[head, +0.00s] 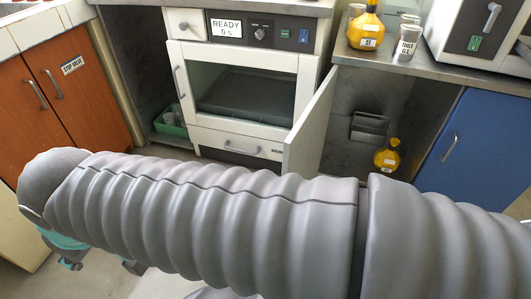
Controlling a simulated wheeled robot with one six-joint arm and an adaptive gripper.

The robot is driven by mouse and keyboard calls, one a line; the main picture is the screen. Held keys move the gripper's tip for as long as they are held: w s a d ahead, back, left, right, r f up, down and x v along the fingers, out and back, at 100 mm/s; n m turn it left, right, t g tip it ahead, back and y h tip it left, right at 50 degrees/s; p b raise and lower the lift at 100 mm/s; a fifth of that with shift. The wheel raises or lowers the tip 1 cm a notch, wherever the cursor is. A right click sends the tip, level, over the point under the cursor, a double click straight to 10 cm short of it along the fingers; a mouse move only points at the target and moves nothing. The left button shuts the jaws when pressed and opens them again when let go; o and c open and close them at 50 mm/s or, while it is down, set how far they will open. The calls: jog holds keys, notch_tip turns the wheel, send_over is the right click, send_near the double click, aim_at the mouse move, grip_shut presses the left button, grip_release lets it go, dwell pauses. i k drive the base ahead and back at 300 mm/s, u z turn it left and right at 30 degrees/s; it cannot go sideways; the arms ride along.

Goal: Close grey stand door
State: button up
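The grey stand (430,68) stands at the right. Its pale grey door (311,125) is swung open and sticks out toward me, seen at a steep angle. The door's lower end comes down close to the top outline of my arm in the picture; I cannot tell whether they touch. My gripper (102,268) shows only in part at the lower left, beneath the end of my arm, well left of the door. My arm hides most of it, so its opening and anything in it cannot be seen.
A yellow flask (387,155) stands inside the open compartment. A blue door (478,140) is beside it at the right. The white incubator (240,85), reading READY, is left of the open door. Orange cabinet doors (72,98) are at the far left. A green bin (171,121) sits low.

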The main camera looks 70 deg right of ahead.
aim_at(303, 147)
jog(key=i, duration=0.6)
jog(key=z, duration=4.05)
jog(key=k, duration=0.25)
jog(key=u, duration=0.5)
